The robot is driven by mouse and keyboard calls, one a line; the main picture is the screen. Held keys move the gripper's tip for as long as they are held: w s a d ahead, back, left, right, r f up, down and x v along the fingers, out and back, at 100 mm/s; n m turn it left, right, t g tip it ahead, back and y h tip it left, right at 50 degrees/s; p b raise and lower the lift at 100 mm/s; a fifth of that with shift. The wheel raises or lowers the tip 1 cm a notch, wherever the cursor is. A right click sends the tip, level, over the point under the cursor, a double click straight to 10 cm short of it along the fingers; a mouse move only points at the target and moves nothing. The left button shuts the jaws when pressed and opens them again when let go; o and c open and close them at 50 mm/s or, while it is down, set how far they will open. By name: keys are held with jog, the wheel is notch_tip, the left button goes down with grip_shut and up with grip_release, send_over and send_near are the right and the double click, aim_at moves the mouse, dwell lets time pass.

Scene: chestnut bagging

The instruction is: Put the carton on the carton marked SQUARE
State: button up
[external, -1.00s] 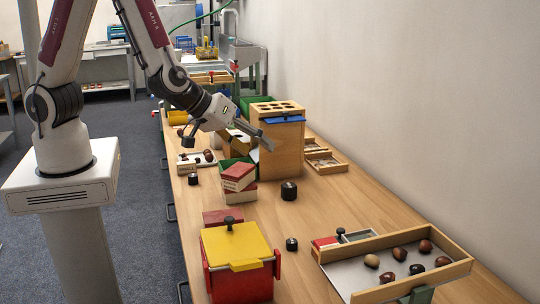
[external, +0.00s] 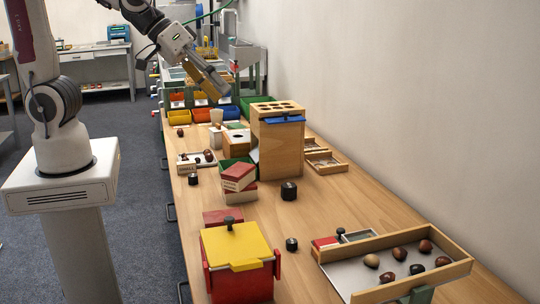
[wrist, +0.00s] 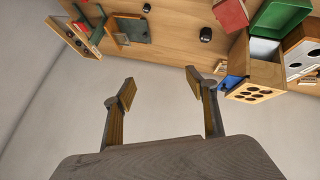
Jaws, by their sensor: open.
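Red-and-cream cartons stand in a small stack on the table, an upper carton (external: 239,172) turned askew on a lower carton (external: 240,195). Another red carton (external: 222,215) lies nearer, partly hidden behind the yellow-lidded box. I cannot read the word SQUARE on any of them. A red carton (wrist: 230,13) shows at the top of the wrist view. My gripper (external: 212,82) is raised above the far part of the table, well away from the stack. In the wrist view my gripper (wrist: 160,87) is open with nothing between its fingers.
A tall wooden box with holes in its top (external: 277,145) stands right of the stack, with a green bin (external: 229,168) behind the cartons. A yellow-lidded red box (external: 237,247) and a tray of chestnuts (external: 345,280) are at the front. Black knobbed weights (external: 289,191) stand on the table.

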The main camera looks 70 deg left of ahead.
jog(key=s+a+r+m+g+y, duration=0.1)
jog(key=s+a, duration=0.5)
jog(key=s, duration=0.2)
jog(key=s+a+r+m+g+y, duration=0.1)
jog(key=s+a+r+y, duration=0.1)
jog(key=s+a, duration=0.4)
jog(key=s, duration=0.3)
jog(key=shift+a+r, duration=0.15)
jog(key=shift+a, duration=0.25)
